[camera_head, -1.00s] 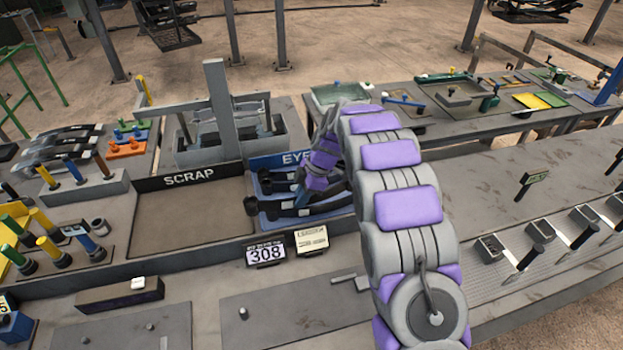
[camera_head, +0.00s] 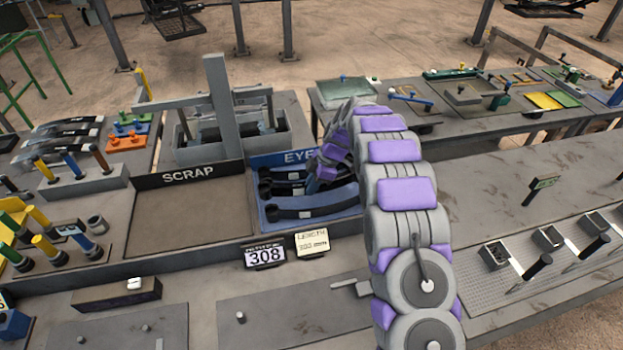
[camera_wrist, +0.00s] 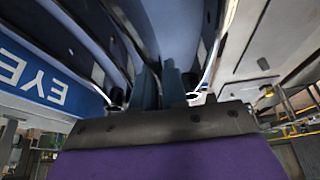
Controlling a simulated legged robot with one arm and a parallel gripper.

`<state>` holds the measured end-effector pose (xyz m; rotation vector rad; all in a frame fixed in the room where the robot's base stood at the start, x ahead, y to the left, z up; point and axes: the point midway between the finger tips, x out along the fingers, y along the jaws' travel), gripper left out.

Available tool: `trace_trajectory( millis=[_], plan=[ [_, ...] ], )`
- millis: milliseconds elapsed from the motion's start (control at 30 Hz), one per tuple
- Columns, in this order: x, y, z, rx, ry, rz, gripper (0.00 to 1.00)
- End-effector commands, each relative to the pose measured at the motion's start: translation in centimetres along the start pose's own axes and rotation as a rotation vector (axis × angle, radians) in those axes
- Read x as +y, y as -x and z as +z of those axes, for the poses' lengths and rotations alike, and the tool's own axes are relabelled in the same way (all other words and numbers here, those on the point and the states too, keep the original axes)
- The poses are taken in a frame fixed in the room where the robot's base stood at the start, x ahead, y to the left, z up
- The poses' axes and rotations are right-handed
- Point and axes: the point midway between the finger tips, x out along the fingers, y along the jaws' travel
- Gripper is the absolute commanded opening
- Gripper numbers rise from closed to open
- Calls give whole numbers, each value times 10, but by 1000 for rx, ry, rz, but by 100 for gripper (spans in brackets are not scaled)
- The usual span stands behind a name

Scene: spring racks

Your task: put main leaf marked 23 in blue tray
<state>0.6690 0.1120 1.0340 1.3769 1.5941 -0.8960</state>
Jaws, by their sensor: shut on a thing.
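The blue tray (camera_head: 349,198), its label beginning "EYE", stands right of the scrap tray. Several dark, curved leaves lie in or over it. The front leaf (camera_head: 310,207) lies lengthwise near the tray's front edge. Another leaf (camera_head: 280,190) shows behind it, partly covered by my gripper (camera_head: 314,182). No number 23 is readable on any leaf. My gripper is low at the tray, its jaws shut on a leaf; the arm hides part of the grip. In the wrist view its fingers (camera_wrist: 166,84) point in among dark curved leaves, beside the blue label (camera_wrist: 40,78).
The empty scrap tray (camera_head: 190,215) is to the left. A 308 sign (camera_head: 265,256) and a length card (camera_head: 311,242) stand in front. A grey upright post (camera_head: 225,110) rises behind. Tools and coloured pegs crowd the left bench.

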Motion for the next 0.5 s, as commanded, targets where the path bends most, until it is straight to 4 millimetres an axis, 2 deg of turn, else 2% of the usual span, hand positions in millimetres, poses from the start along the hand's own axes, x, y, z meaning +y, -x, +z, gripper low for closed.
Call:
trace_trajectory(
  millis=[167,367,500],
  plan=[
    [0,-8,6,2,0,2,0],
    [0,-32,14,2,-1,-1,0],
    [1,-34,15,0,1,3,0]
  ],
)
